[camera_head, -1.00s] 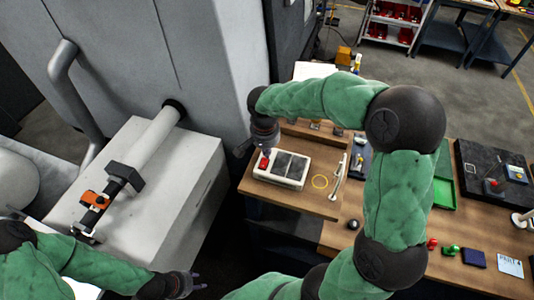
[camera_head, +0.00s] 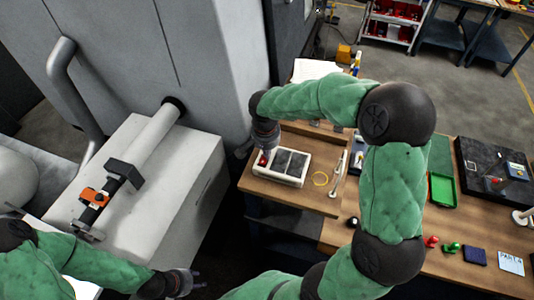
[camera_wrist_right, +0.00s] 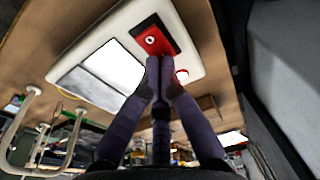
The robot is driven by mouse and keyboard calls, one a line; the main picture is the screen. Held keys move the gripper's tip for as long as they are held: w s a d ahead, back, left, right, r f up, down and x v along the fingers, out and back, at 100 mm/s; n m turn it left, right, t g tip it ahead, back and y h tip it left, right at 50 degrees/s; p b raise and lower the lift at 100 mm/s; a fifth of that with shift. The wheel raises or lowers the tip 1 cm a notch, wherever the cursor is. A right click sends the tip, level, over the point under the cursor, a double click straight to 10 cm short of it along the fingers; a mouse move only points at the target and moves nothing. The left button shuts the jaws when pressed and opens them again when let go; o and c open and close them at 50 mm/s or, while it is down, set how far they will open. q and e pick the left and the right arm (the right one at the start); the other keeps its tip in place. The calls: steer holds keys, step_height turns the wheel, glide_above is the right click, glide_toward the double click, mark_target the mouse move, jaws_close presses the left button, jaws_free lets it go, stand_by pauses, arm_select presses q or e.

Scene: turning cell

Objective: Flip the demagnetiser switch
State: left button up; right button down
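The demagnetiser is a white box (camera_head: 298,181) with two dark panels on top, on the wooden bench beside the machine. My right gripper (camera_head: 265,152) is over the box's left end, by the red part. In its wrist view the purple fingers (camera_wrist_right: 160,66) come together at the tips, close to the plate's lower edge; I cannot tell whether they touch it. My left gripper (camera_head: 197,281) is empty, fingers apart, low in the picture, away from the box.
A yellow ring (camera_head: 320,179) and a pale handle-like part (camera_head: 338,178) lie right of the box. A green tray (camera_head: 442,190) and a dark slab (camera_head: 490,170) are farther right. The grey machine (camera_head: 200,60) stands close on the left.

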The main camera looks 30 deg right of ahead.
steer(key=shift+s+a+f, duration=0.2)
steer(key=shift+a, duration=0.1)
steer(key=shift+s+a+r, duration=0.25)
steer(key=shift+s+a, duration=0.15)
steer(key=shift+w, duration=0.1)
